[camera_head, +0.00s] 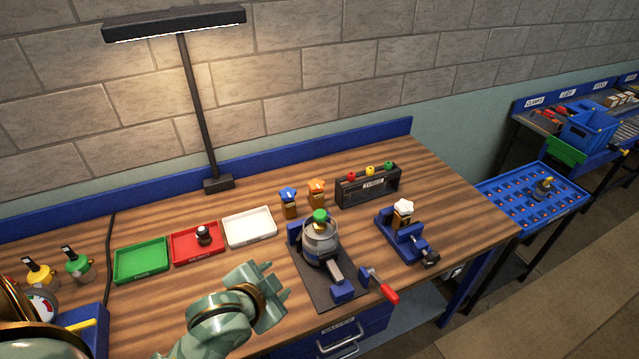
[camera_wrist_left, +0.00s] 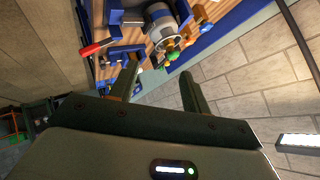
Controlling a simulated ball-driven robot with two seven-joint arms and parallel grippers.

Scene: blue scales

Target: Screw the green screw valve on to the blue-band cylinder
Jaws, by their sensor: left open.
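A green screw valve (camera_head: 320,215) sits at the top of a grey cylinder (camera_head: 320,240), which stands in a blue vise on a dark base plate. Whether the valve is threaded on or only resting there I cannot tell. My left gripper (camera_head: 277,281) is open and empty, left of and in front of the vise, apart from the cylinder. In the left wrist view, the cylinder (camera_wrist_left: 163,28) and green valve (camera_wrist_left: 172,56) lie beyond the open fingers (camera_wrist_left: 161,72). My right gripper is not in view.
Green (camera_head: 142,262), red (camera_head: 197,243) and white (camera_head: 249,227) trays lie left of the vise. A second blue vise (camera_head: 403,239) and a rack (camera_head: 367,186) with coloured knobs stand further right. Small bottles (camera_head: 78,264) stand at far left.

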